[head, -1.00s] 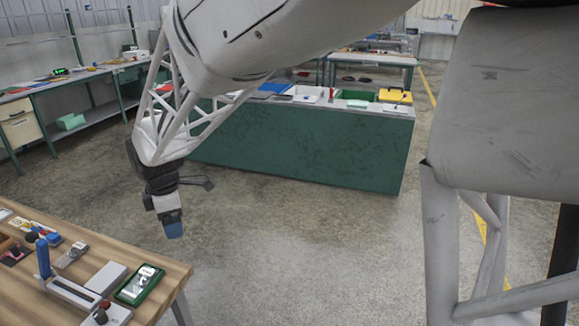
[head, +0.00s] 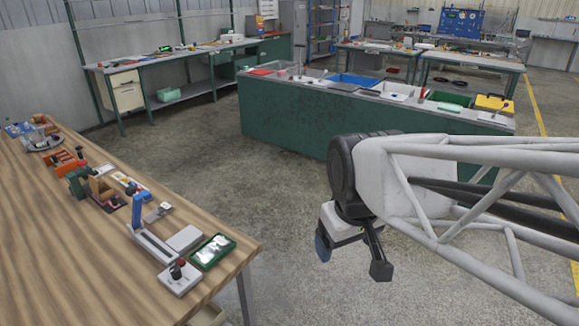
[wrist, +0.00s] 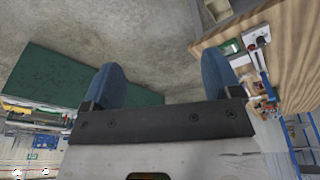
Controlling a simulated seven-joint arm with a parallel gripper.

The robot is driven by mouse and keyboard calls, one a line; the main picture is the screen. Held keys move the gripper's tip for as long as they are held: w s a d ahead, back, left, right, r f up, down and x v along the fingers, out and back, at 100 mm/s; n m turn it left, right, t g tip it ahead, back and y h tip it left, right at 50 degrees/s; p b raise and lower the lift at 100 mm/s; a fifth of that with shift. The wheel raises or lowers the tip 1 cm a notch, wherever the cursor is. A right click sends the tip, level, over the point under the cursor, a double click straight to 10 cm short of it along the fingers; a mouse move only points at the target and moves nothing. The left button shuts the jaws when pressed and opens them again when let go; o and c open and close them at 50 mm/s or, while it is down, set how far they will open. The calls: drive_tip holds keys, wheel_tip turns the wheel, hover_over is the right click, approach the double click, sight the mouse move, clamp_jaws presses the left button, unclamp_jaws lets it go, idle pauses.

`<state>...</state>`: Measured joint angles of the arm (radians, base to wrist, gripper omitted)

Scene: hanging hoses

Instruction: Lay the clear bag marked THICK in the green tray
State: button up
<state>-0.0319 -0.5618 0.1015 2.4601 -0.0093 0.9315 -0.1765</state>
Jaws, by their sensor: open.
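My gripper (head: 326,240) hangs over the floor between the wooden table and the long green counter, seen from the side. In the wrist view its two blue fingertips (wrist: 163,82) stand wide apart with nothing between them. A small green tray (head: 194,261) with a shiny, clear-looking item (head: 213,249) in it lies near the wooden table's right corner. Another green tray (head: 450,98) stands on the counter beside a yellow box. I cannot read the word THICK anywhere, so I cannot tell which thing is the marked bag.
The wooden table (head: 60,215) holds a grey holder with a blue upright (head: 138,212), a box with a dark red knob (head: 180,281) and several small items. The counter (head: 290,120) carries a blue tray (head: 354,80) and a yellow box (head: 492,103). Open floor lies between them.

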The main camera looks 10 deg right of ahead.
drive_tip(key=s+m, duration=0.1)
drive_tip(key=s+d, duration=0.1)
drive_tip(key=s, duration=0.1)
drive_tip(key=s+m, duration=0.1)
drive_tip(key=shift+s+d+f+m, duration=0.15)
drive_tip(key=shift+f+m, duration=0.15)
drive_tip(key=shift+f, duration=0.05)
idle(1.7)
